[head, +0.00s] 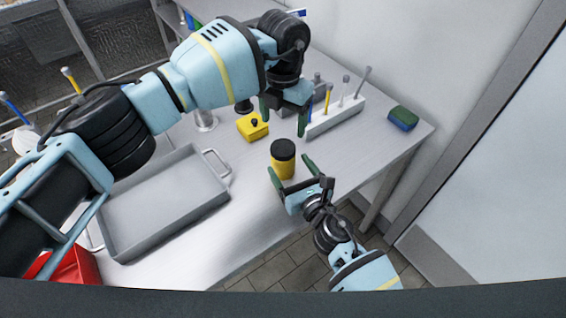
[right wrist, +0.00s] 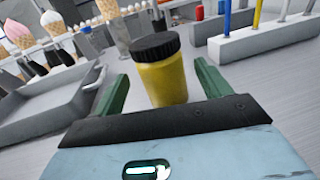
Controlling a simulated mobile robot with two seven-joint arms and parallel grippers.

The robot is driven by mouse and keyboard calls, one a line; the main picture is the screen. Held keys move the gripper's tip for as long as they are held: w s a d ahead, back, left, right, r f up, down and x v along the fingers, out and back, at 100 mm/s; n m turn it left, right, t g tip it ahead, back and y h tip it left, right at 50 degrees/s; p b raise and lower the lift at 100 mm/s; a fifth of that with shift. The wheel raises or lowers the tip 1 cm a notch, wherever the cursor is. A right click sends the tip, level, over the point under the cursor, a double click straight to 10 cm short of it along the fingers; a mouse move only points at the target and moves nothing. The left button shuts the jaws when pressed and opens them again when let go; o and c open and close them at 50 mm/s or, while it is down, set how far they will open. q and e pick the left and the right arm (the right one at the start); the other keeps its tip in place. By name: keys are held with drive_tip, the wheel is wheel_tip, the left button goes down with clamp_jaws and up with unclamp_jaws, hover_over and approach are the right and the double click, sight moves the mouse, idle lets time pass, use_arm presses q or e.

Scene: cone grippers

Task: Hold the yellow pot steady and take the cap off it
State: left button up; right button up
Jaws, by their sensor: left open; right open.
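The yellow pot (head: 283,168) stands upright on the grey table, with its black cap (head: 283,149) on top. In the right wrist view the pot (right wrist: 164,82) and its ribbed cap (right wrist: 155,46) show between the two green fingers. My right gripper (head: 291,172) is open, with its fingers on either side of the pot's lower part; I cannot tell whether they touch it. My left gripper (head: 283,119) is open and empty, higher up and behind the pot in the picture, above the table.
A grey tray (head: 160,242) with handles lies at left. A yellow box (head: 252,128) with a black knob sits behind the pot. A white rack (head: 338,117) holds several tools. A green and blue sponge (head: 403,117) lies at right. The right wrist view shows ice-cream cones (right wrist: 54,23).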

sight(288, 165)
drive_tip(key=shift+x, duration=1.55)
clamp_jaws()
use_arm(q)
drive_tip(key=m, duration=1.6)
use_arm(e)
drive_tip(key=shift+f, duration=0.1)
use_arm(q)
drive_tip(key=m, duration=0.4)
drive_tip(key=shift+m, duration=0.4)
drive_tip(key=m, duration=0.6)
